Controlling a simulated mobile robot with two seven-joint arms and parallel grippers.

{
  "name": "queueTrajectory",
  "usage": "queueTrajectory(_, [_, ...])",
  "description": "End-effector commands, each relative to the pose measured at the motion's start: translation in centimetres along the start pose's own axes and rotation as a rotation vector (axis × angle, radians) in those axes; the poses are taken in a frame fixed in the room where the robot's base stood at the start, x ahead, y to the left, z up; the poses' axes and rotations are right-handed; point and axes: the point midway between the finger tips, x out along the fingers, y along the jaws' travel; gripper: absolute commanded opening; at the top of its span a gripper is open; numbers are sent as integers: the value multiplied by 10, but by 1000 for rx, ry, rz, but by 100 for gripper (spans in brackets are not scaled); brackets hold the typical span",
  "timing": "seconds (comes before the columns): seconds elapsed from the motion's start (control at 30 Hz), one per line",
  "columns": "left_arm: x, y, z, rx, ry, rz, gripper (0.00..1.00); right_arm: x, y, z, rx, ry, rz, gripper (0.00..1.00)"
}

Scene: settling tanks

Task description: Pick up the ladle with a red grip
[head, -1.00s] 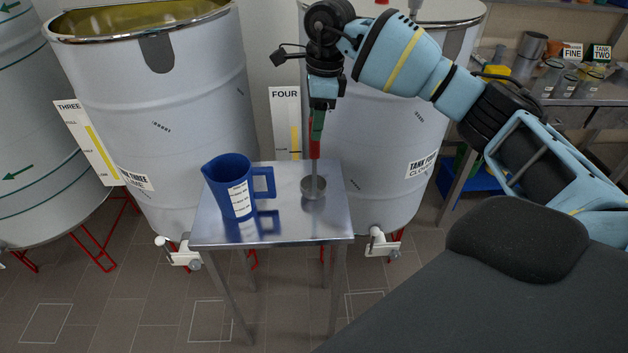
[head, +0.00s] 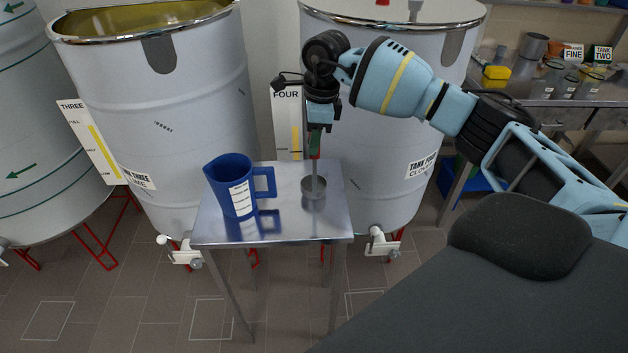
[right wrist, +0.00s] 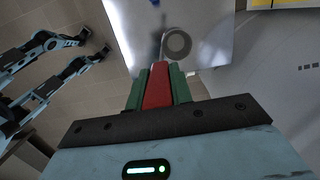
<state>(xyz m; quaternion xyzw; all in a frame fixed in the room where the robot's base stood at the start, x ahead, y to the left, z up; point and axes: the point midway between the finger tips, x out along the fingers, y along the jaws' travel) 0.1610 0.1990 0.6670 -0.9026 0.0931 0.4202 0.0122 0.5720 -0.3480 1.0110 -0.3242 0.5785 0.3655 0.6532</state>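The ladle stands upright on the small metal table (head: 275,228), with its steel bowl (head: 313,188) down and its thin shaft rising above it. Its red grip (right wrist: 158,86) lies between the green fingers in the right wrist view, with no clear gap on either side. My right gripper (head: 315,150) points down from above and is shut on this grip. In the head view the fingers hide most of the grip. The bowl also shows in the right wrist view (right wrist: 178,43), beyond the fingertips. My left gripper is not in view.
A blue measuring jug (head: 232,186) stands on the table left of the ladle. Tank three (head: 190,110) and tank four (head: 395,150) stand close behind the table. A bench (head: 590,92) with several jars and a yellow block (head: 496,73) is at the back right.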

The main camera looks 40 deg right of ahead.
Motion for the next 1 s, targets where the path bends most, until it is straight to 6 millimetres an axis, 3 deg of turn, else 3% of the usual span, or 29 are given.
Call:
queueTrajectory(0.1, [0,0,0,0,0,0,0,0,0,0,0,0,0,0])
queueTrajectory(0.47, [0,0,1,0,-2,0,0,-5,0,1,0,-1,-1,0])
queueTrajectory(0.73, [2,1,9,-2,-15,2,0,-37,-1,5,0,-3,-3,0])
queueTrajectory(1.0, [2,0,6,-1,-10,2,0,-39,53,14,-6,1,0,0])
